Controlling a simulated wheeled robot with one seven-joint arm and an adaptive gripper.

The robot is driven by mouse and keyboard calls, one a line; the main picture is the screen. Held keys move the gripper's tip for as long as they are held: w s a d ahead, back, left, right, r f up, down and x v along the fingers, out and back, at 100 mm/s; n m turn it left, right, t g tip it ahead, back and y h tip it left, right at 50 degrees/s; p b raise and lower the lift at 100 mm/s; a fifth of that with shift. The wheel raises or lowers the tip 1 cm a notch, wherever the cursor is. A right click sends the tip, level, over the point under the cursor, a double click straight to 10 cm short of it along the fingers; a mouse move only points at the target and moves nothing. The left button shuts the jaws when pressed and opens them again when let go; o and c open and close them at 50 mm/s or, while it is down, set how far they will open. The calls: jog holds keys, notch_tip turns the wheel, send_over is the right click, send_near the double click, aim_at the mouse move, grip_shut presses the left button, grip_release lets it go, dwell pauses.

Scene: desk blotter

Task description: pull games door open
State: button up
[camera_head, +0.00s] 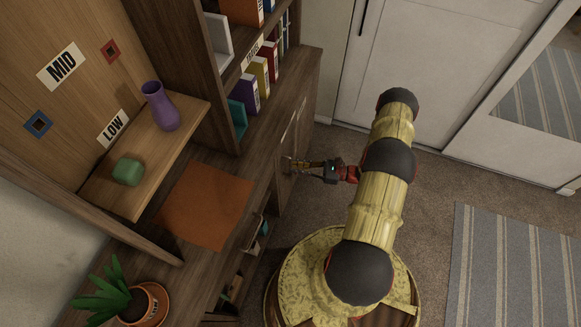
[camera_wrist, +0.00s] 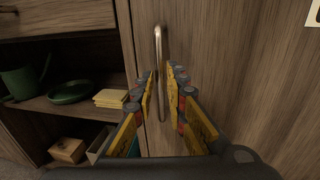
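The cabinet door (camera_wrist: 240,60) is brown wood and stands upright in the wrist view, with a vertical metal bar handle (camera_wrist: 158,45) near its left edge. It looks shut. A pale label is cut off at the upper right, so I cannot read its name. My gripper (camera_wrist: 161,73) has its two yellow-padded fingers on either side of the handle, with a gap still showing between them. I cannot tell whether either finger touches the bar. In the head view, my gripper (camera_head: 291,164) is at the front of the cabinet, and the handle is hard to make out.
Left of the door, open shelves hold a green dish (camera_wrist: 70,92), a yellow stack (camera_wrist: 111,98) and a small box (camera_wrist: 67,150). A drawer front (camera_wrist: 60,18) is above. An orange blotter (camera_head: 207,205) lies on the desk.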

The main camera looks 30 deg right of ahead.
jog(key=shift+x, duration=1.3)
jog(key=shift+c, duration=1)
grip_shut()
jog(key=shift+s, duration=0.1)
